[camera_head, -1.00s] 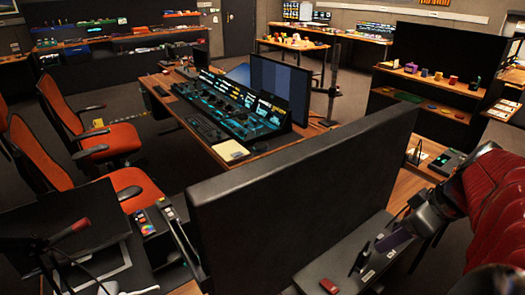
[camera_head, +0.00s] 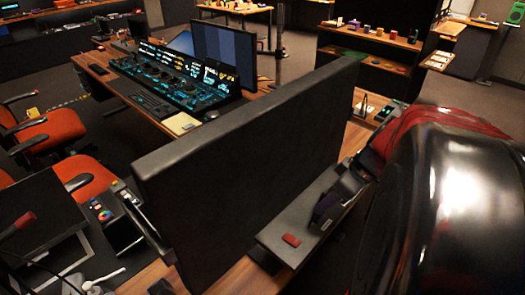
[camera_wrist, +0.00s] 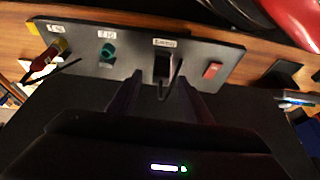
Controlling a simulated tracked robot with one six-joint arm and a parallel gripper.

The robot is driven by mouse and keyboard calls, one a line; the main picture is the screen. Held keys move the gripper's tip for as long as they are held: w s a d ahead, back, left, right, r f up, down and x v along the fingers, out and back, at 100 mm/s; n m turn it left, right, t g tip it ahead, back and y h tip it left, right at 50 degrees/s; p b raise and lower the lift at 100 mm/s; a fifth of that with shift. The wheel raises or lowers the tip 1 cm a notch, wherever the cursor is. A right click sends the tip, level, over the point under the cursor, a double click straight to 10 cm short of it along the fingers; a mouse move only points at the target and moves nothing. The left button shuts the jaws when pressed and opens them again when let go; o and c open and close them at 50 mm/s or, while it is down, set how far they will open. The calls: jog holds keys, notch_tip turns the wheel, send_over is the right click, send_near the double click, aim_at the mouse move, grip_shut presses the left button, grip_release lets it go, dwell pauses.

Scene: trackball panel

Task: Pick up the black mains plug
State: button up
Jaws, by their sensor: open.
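In the wrist view, a black piece that looks like the mains plug (camera_wrist: 163,62) stands on a dark grey panel (camera_wrist: 215,55), below a white label. A thin dark cable or hook curves beside it. My gripper (camera_wrist: 160,84) is open, with one finger on each side of the plug's near end. I cannot tell whether either finger touches it. In the head view my gripper (camera_head: 328,204) is low over the panel (camera_head: 282,222), and my arm covers much of the right side. The plug cannot be made out there.
A red block (camera_wrist: 212,70) lies right of the plug and a green round part (camera_wrist: 108,51) left of it. A red and yellow connector (camera_wrist: 46,57) is at the panel's left end. A tall black partition (camera_head: 240,160) stands right beside the panel.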

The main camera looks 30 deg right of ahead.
jog(key=shift+x, duration=2.3)
jog(key=shift+a, duration=0.1)
jog(key=shift+c, duration=0.7)
jog(key=c, duration=0.9)
